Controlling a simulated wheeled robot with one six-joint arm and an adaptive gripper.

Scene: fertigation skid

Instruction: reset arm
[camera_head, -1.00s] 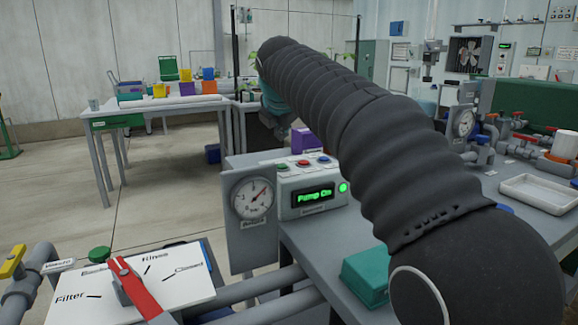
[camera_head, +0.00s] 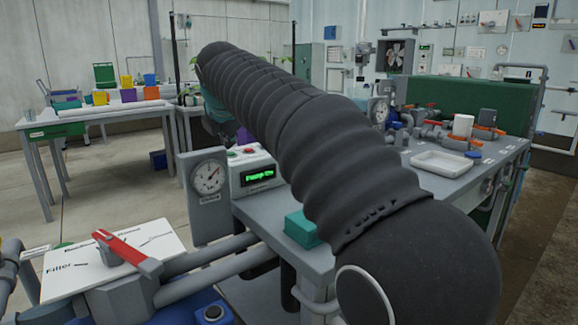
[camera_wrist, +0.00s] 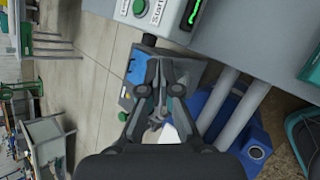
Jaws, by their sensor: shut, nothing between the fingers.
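My arm, in a black ribbed sleeve, crosses the head view from the lower right to the upper middle. In the wrist view my gripper (camera_wrist: 157,122) is shut and empty, its fingertips together above the floor area near a grey box (camera_wrist: 170,75).
A pump box (camera_head: 252,172) with a green display and a pressure gauge (camera_head: 208,178) stand close left of my arm. A red-handled valve with a white plate (camera_head: 105,262) is at lower left. A bench (camera_head: 420,195) holds a white tray (camera_head: 445,163). Open floor lies left.

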